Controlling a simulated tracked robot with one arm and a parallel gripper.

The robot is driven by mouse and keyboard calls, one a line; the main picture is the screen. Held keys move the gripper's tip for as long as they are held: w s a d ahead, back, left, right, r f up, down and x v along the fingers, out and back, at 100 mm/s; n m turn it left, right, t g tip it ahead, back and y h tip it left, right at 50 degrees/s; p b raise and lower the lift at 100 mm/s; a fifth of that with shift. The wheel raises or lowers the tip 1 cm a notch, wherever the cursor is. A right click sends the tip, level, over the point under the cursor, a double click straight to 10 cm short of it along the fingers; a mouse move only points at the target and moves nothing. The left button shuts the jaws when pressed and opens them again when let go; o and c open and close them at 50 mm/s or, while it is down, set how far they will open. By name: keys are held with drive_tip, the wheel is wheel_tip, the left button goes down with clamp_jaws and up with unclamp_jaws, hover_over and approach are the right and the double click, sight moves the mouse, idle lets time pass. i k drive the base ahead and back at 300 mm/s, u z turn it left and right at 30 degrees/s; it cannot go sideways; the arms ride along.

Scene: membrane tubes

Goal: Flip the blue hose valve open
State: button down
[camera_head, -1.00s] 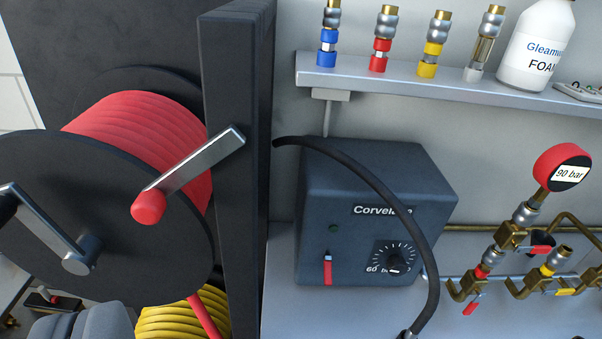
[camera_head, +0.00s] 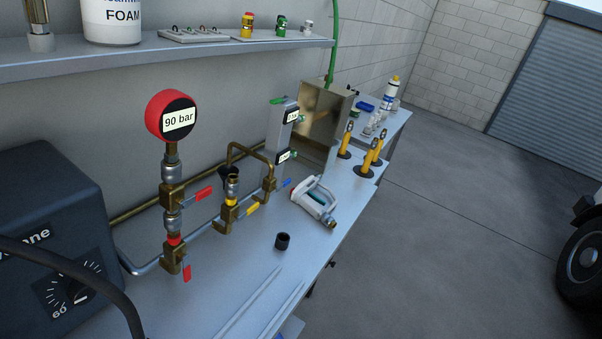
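The blue valve lever (camera_head: 286,183) is small and sits low on the right end of the brass pipework, just above the bench top. Its brass fitting (camera_head: 268,186) is beside it, under a curved brass pipe. A yellow lever (camera_head: 253,209) and two red levers, an upper one (camera_head: 203,194) and a lower one (camera_head: 187,273), are on the valves to its left. At this distance I cannot tell the exact setting of the blue lever. My gripper is not in view.
A red gauge (camera_head: 172,116) reading 90 bar stands above the valves. A white device (camera_head: 314,200) lies close right of the blue lever. A black cap (camera_head: 283,241) and thin rods (camera_head: 262,304) lie in front. A dark box (camera_head: 50,230) with a hose is at left. The floor at right is open.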

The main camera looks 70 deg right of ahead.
sight(288, 181)
drive_tip(key=z, duration=1.5)
drive_tip(key=k, duration=1.35)
drive_tip(key=z, duration=0.35)
drive_tip(key=i, duration=2.25)
drive_tip(key=u, duration=0.5)
